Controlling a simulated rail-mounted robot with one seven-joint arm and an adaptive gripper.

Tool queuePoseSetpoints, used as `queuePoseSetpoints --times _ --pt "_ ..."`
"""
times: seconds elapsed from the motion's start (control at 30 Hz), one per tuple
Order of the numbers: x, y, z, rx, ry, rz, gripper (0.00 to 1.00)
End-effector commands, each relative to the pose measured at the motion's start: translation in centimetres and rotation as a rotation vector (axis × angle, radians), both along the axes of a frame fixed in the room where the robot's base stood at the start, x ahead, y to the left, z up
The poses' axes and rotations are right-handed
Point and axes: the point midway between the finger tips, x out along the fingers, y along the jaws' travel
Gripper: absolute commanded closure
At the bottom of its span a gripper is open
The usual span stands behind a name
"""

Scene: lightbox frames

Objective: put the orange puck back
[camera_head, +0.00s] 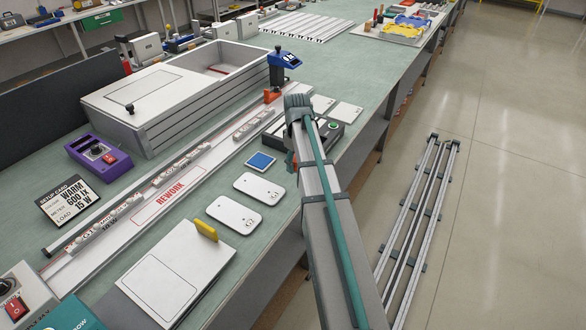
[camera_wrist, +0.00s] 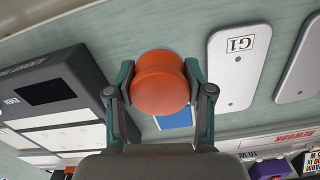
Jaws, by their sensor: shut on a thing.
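The orange puck (camera_wrist: 160,88) is between the two fingers of my gripper (camera_wrist: 160,76) in the wrist view, with a finger against each side. A blue square (camera_wrist: 176,119) on the bench shows partly behind the puck. The same blue square (camera_head: 261,160) lies on the bench left of my arm in the head view. A thin grey-blue edge shows past the puck's far side; I cannot tell what it belongs to. My arm hides most of the gripper and puck in the head view, and the puck's height above the bench is unclear.
A white plate marked G1 (camera_wrist: 238,62) lies right of the puck in the wrist view, another plate beside it. A dark device with a screen (camera_wrist: 50,97) stands at left. In the head view, a white REWORK strip (camera_head: 171,194) and a large grey box (camera_head: 172,108) lie farther left.

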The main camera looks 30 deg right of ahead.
Motion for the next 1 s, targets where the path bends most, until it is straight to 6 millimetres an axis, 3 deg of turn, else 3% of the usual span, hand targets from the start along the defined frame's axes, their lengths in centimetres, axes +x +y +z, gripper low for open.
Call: queuePoseSetpoints --times 0.4,0.7,1.0 --pt "2.3 0.3 -2.6 0.001 0.001 0.0 0.86" --pt "2.0 0.3 -5.4 0.0 0.001 -0.001 0.86" --pt "2.1 0.3 -5.6 0.0 -0.001 -0.001 0.86"
